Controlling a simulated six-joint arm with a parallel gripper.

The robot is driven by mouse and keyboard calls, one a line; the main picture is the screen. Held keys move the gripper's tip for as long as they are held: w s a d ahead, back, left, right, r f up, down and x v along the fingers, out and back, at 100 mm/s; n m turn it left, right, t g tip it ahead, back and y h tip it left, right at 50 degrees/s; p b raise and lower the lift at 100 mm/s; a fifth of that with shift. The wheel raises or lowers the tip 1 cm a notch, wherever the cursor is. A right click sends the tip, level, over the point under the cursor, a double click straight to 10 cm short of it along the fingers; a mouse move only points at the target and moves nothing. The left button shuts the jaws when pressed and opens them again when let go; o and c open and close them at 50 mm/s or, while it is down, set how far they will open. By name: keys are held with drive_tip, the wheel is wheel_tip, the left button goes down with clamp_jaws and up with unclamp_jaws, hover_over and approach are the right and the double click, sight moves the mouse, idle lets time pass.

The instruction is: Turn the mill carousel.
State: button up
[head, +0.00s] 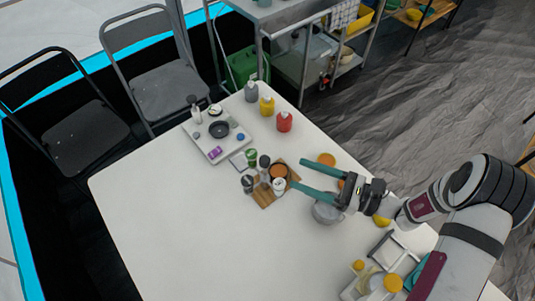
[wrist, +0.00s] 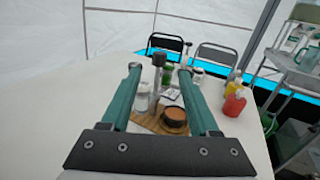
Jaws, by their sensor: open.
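The mill carousel (head: 264,196) appears as a wooden board on the white table, with mills and jars standing close together on it. A tall dark-topped mill (head: 264,166) and a green-lidded jar (head: 251,156) stand toward its far side. A round brown-topped pot (head: 278,170) and a white-topped jar (head: 280,186) stand nearer my gripper. My gripper (head: 297,174) is open, its two green fingers pointing at the carousel from the right. In the wrist view the tall mill (wrist: 158,75) shows between the fingers (wrist: 159,66), beyond the tips. Whether the fingers touch anything is unclear.
A white tray (head: 206,148) with a dark pan lies behind the carousel. Grey, yellow and red bottles (head: 284,122) stand at the far table edge. A metal pot (head: 326,211) sits below my gripper. The table's left and front are clear.

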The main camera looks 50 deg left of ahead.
sight(265, 159)
drive_tip(key=x, duration=1)
drive_tip(key=shift+s+a, duration=0.1)
drive_tip(key=shift+a, duration=0.1)
clamp_jaws()
